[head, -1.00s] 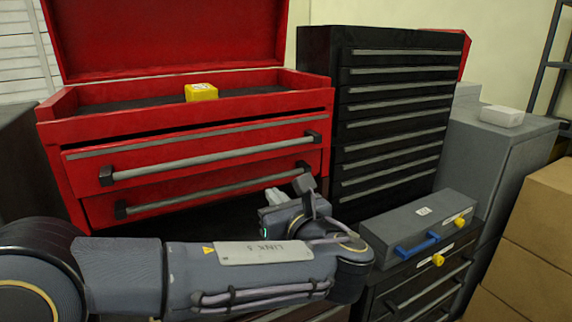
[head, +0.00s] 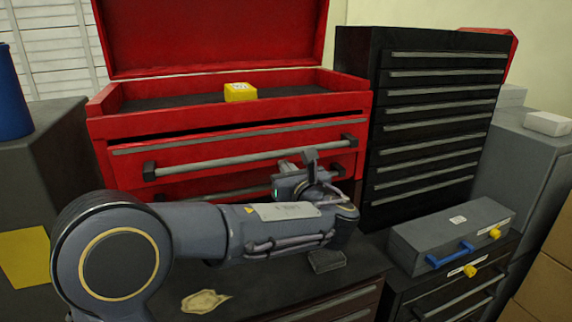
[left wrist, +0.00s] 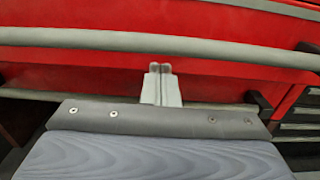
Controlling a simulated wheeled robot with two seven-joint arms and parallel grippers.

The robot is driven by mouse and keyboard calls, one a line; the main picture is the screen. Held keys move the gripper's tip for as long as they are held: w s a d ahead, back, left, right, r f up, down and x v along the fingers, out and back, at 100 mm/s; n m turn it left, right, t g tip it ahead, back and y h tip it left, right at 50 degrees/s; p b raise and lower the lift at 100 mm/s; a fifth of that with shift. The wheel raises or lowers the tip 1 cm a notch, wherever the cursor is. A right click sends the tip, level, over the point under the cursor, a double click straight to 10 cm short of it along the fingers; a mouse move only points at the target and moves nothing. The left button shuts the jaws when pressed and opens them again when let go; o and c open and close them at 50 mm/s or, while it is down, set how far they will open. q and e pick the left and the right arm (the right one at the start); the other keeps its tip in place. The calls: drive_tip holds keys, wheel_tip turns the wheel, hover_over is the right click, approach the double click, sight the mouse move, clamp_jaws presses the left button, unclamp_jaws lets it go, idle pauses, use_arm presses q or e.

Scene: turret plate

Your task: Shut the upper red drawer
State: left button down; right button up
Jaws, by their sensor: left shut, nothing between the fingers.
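The upper red drawer (head: 222,151) is in the red chest. Its front stands out from the chest, with a dark gap above its top edge. A grey bar handle (head: 250,160) on black end posts runs across it. The lower red drawer (head: 182,190) is below, partly hidden by my left arm. My left gripper (head: 287,172) is in front of the chest's right half, around the lower drawer's height. In the left wrist view its shut, empty fingers (left wrist: 160,82) point at the red front, below the upper bar. I cannot tell whether they touch it. My right gripper is out of view.
A yellow box (head: 240,92) lies in the chest's open top. A black drawer cabinet (head: 435,130) stands close on the right. A grey case (head: 450,235) with a blue handle sits at lower right. A crumpled beige cloth (head: 205,301) and a dark block (head: 327,260) lie below my arm.

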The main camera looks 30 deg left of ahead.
use_arm(q)
drive_tip(key=shift+w+a, duration=0.2)
drive_tip(key=x, duration=0.4)
drive_tip(key=shift+w+a+p, duration=0.15)
drive_tip(key=shift+p, duration=0.15)
drive_tip(key=shift+r, duration=0.2)
